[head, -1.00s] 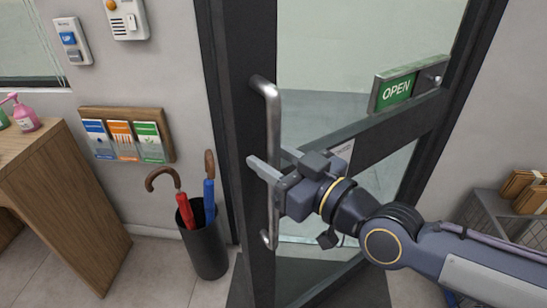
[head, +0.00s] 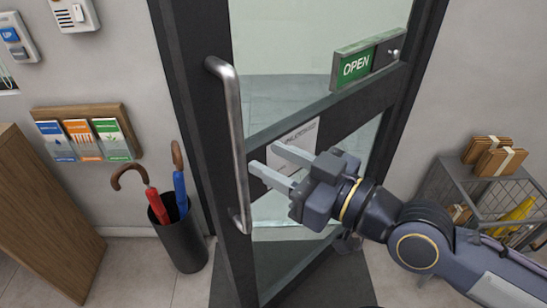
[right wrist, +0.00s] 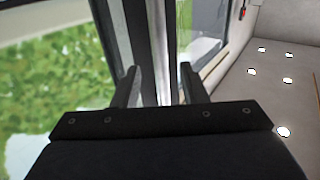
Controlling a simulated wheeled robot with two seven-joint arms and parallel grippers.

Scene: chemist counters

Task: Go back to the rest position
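My right gripper (head: 262,158) is open and empty in the head view. Its two fingers are spread apart, just right of the metal door handle (head: 233,140), and appear clear of it. My left gripper is not in view.
A black umbrella stand (head: 181,243) with red and blue umbrellas is left of the door. A wooden counter (head: 45,225) is at far left. A wire cart (head: 462,188) with parcels (head: 497,160) is at right. A leaflet rack (head: 84,133) hangs on the wall.

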